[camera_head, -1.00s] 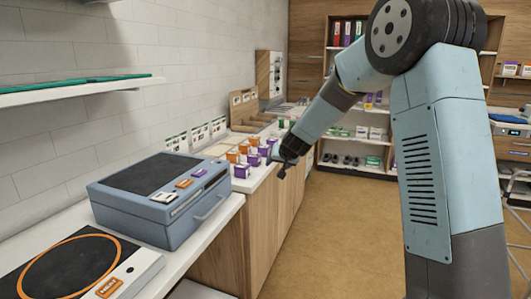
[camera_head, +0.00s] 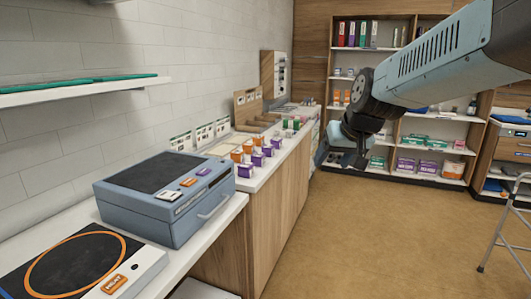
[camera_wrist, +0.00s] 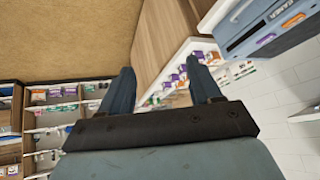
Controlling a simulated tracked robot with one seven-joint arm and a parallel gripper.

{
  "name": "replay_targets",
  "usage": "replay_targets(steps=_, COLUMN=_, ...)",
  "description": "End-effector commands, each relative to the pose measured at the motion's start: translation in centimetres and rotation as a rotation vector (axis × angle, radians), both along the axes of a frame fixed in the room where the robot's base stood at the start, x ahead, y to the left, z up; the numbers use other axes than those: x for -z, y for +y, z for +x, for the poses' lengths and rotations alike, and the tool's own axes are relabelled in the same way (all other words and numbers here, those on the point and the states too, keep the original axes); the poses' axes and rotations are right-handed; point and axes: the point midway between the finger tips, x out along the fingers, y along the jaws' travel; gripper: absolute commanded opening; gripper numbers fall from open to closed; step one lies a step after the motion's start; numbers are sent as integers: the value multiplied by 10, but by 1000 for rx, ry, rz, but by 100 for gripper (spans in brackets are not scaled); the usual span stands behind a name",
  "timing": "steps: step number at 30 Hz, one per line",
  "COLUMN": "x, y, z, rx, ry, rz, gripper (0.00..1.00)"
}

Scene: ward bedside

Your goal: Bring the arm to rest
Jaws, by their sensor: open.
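My gripper (camera_wrist: 165,90) shows in the wrist view with its two fingers spread apart and nothing between them. In the head view my arm comes in from the upper right and folds at a dark joint; the gripper end (camera_head: 345,160) hangs over the floor, in front of the far shelves and right of the counter. Its fingertips are too small to make out clearly there. It touches nothing that I can see.
A blue-grey case (camera_head: 170,200) and a black plate with an orange ring (camera_head: 75,268) stand on the left counter. Small orange and purple boxes (camera_head: 258,150) stand farther along. A shelf unit (camera_head: 425,122) is at the back, a metal frame (camera_head: 500,225) at right. The brown floor (camera_head: 380,240) is open.

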Motion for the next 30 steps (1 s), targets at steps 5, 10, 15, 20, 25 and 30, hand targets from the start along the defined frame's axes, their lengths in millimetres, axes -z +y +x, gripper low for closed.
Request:
replay_targets(steps=5, x=-2, y=-24, z=-59, rx=28, ry=32, rz=-39, gripper=63)
replay_targets(steps=10, x=3, y=-44, z=-112, rx=61, ry=68, rz=-79, gripper=63)
replay_targets(steps=15, x=11, y=-61, z=-155, rx=98, ry=99, rz=-109, gripper=63)
replay_targets(steps=20, x=17, y=-69, z=-176, rx=119, ry=117, rz=-126, gripper=63)
replay_targets(steps=25, x=19, y=-71, z=-181, rx=124, ry=123, rz=-131, gripper=63)
replay_targets(steps=30, x=19, y=-71, z=-180, rx=124, ry=123, rz=-130, gripper=63)
